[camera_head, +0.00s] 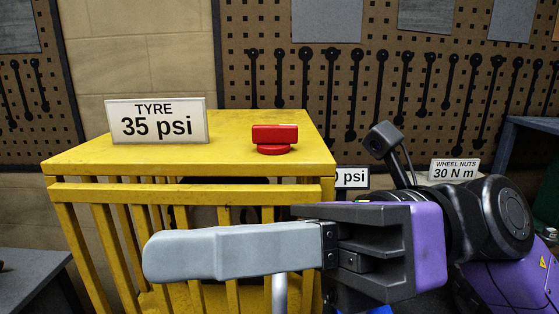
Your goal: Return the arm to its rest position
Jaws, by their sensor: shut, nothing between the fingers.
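My gripper (160,256) reaches in from the right in the head view. Its long pale grey fingers point left and lie together, shut and empty, in front of the yellow stand. Its dark palm and purple wrist are at the right. A light grey upright post (279,296) shows just below the fingers. Its upper part is hidden, so I cannot tell whether they touch. No other part of a trolley jack can be made out.
A yellow slatted stand (80,160) bears a red knob (275,138) and a "TYRE 35 psi" sign (157,120). A "WHEEL NUTS 30 N m" sign (454,170) stands behind my arm. A dark surface (30,275) lies lower left.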

